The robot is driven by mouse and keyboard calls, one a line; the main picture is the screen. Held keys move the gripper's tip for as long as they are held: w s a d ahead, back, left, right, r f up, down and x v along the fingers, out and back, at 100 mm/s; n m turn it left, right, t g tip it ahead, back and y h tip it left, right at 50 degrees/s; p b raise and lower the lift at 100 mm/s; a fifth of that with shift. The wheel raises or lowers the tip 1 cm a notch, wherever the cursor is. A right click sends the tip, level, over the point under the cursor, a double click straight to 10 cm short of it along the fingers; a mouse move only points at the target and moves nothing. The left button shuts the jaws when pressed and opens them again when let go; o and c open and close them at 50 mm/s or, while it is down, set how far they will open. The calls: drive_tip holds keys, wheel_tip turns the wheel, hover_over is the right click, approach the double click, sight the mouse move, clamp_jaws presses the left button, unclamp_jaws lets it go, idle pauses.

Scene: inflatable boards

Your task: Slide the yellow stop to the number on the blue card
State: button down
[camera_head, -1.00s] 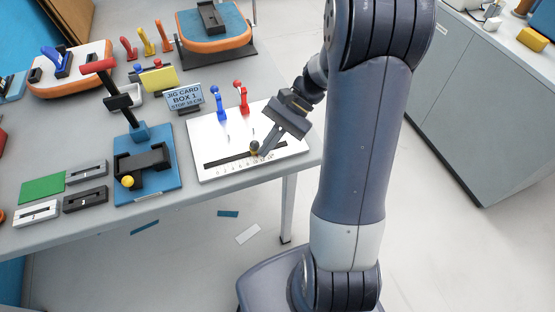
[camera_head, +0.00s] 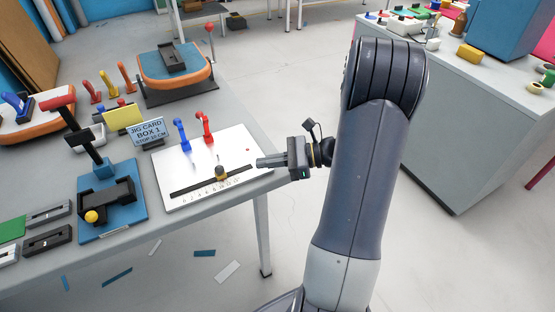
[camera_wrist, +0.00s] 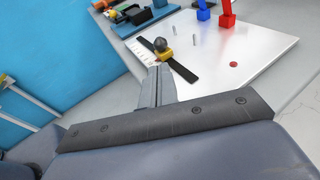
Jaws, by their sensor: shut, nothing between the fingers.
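The yellow stop (camera_head: 221,174), with a dark knob on top, sits on a black rail (camera_head: 190,186) on the white board (camera_head: 232,145). A printed number scale runs along the rail's front edge; its digits are too small to match surely with the stop. The blue card (camera_head: 147,132) stands behind the board's left side and reads "JIG CARD BOX 1", with a stop line below in cm that looks like 10. My gripper (camera_head: 260,163) is shut and empty, right of the stop and apart from it. In the wrist view the stop (camera_wrist: 166,54) lies beyond my fingertips (camera_wrist: 158,72).
A blue lever (camera_head: 182,136) and a red lever (camera_head: 204,127) stand at the board's back. A blue-based jig (camera_head: 112,205) with a yellow knob is to the left. Open floor lies right of the table's edge.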

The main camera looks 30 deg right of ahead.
sight(223, 170)
drive_tip(key=x, duration=0.8)
drive_tip(key=shift+w+a, duration=0.15)
drive_tip(key=shift+a, duration=0.05)
drive_tip(key=shift+f, duration=0.1)
drive_tip(key=shift+w+a, duration=0.15)
drive_tip(key=shift+a, duration=0.7)
drive_tip(key=shift+d, duration=0.15)
